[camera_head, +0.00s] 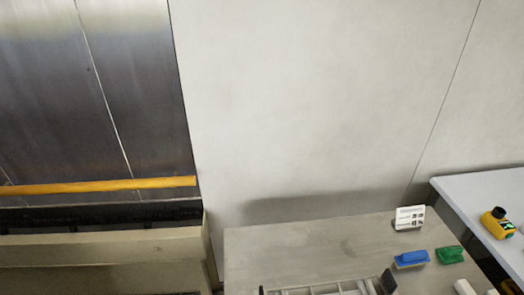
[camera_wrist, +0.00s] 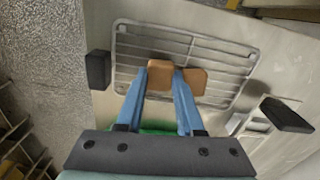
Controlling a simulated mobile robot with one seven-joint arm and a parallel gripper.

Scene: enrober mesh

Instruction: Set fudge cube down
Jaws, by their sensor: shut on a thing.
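My gripper (camera_wrist: 162,72) has two blue fingers and is shut on a brown fudge cube (camera_wrist: 160,78) between the fingertips. A second brown cube (camera_wrist: 197,82) is just right of the right finger, partly hidden by it. Both show over the grey wire mesh (camera_wrist: 130,48) in the wrist view. I cannot tell whether the held cube touches the mesh. In the head view only part of a grey frame (camera_head: 325,289) shows at the bottom edge; my gripper and the cubes are not seen there.
Black blocks stand left (camera_wrist: 98,70) and right (camera_wrist: 287,115) of the mesh. On the grey table (camera_head: 285,245) are a white card (camera_head: 409,218), a blue-handled item (camera_head: 411,258) and a green one (camera_head: 450,255). A yellow device (camera_head: 497,223) sits on the side table.

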